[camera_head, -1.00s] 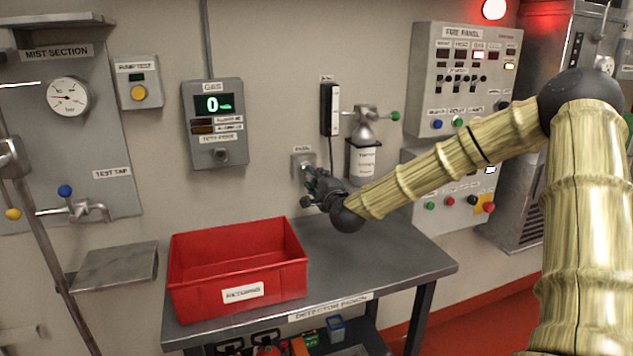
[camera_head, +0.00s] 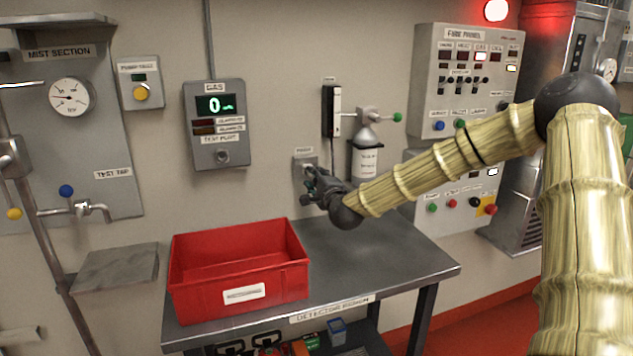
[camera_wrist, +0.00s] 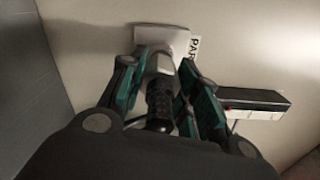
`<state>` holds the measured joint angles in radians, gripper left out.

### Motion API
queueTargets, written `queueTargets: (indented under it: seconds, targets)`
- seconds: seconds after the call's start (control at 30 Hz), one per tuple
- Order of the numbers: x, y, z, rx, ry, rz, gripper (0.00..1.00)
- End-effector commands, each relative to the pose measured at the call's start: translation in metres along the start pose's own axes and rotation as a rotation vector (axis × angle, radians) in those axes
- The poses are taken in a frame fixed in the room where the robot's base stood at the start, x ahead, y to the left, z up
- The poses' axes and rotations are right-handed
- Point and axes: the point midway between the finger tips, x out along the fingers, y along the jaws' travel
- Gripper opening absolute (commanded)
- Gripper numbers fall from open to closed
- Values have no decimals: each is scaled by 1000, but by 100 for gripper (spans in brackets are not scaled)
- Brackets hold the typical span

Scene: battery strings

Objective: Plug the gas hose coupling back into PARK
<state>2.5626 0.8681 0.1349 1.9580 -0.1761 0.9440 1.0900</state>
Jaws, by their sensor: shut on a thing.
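The PARK fitting (camera_head: 304,162) is a small grey plate on the wall above the bench, under a small label. My gripper (camera_head: 310,178) is right in front of it. In the wrist view my gripper (camera_wrist: 157,80) is shut on the hose coupling (camera_wrist: 158,98), a dark ribbed body with a pale metal front end. The coupling points at the PARK plate (camera_wrist: 165,38), and its front end overlaps the plate. I cannot tell whether it is seated or only touching. A dark hose curves off beside it, mostly hidden by the gripper.
A gas detector box (camera_head: 220,155) hangs on the wall to the left. A gas cylinder (camera_head: 367,155) and a slim black-and-white unit (camera_head: 331,110) are mounted just right of PARK. Below stand a red bin (camera_head: 240,295) and the grey bench (camera_head: 375,262), whose right part is clear.

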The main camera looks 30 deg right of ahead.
Motion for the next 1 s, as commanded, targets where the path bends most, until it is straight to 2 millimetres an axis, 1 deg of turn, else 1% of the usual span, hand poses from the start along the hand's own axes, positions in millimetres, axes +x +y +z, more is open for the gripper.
queueTargets:
  seconds: [0.73, 0.77, 0.8, 0.9, 1.0]
  targets:
    - [14, -1, 0, 0, 0, -2, 0]
    - [15, -1, 0, 0, 0, -2, 33]
    - [14, -1, 0, 0, 0, -2, 41]
    - [14, -1, 0, 0, 0, -2, 57]
    - [14, -1, 0, 0, 0, -1, 57]
